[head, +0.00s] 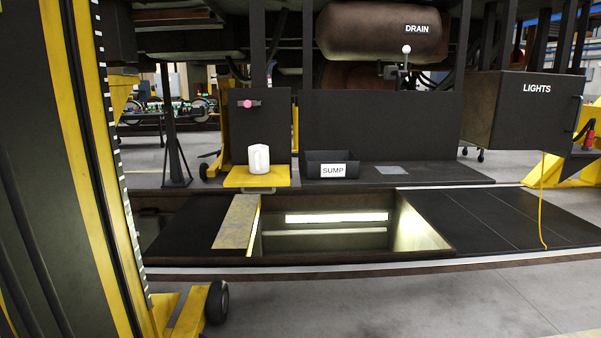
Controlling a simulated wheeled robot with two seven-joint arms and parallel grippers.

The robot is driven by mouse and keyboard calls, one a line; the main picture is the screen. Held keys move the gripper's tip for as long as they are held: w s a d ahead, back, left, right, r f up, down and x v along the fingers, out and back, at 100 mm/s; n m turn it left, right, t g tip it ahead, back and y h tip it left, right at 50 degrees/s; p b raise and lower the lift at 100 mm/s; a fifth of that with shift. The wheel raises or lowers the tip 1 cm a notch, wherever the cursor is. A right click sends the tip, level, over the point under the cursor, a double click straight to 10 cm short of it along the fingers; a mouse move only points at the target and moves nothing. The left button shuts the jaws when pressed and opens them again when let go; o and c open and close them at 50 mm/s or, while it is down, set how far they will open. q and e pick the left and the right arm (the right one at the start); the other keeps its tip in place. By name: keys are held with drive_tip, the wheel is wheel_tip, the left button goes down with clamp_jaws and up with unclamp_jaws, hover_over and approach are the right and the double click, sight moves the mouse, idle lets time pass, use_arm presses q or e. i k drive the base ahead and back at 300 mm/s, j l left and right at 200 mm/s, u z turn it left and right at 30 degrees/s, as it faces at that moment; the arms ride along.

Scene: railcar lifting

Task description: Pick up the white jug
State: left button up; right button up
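The white jug (259,159) stands upright on a small yellow platform (238,180) at the far edge of the floor pit, left of the middle of the head view. A lighter strip runs down its front, perhaps its handle. Nothing touches the jug apart from the platform under it. Neither of my grippers shows in the head view.
A black bin marked SUMP (318,158) stands right of the jug. The open pit (330,243) lies in front, with a plank (237,222) across it. A yellow-black column (62,150) blocks the left. A LIGHTS box (520,112) hangs at right.

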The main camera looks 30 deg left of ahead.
sight(258, 156)
drive_tip(key=i+j+u, duration=0.2)
drive_tip(key=i+u, duration=1.05)
drive_tip(key=i+l+u, duration=0.3)
drive_tip(key=i+u, duration=0.15)
drive_tip(key=i, duration=0.1)
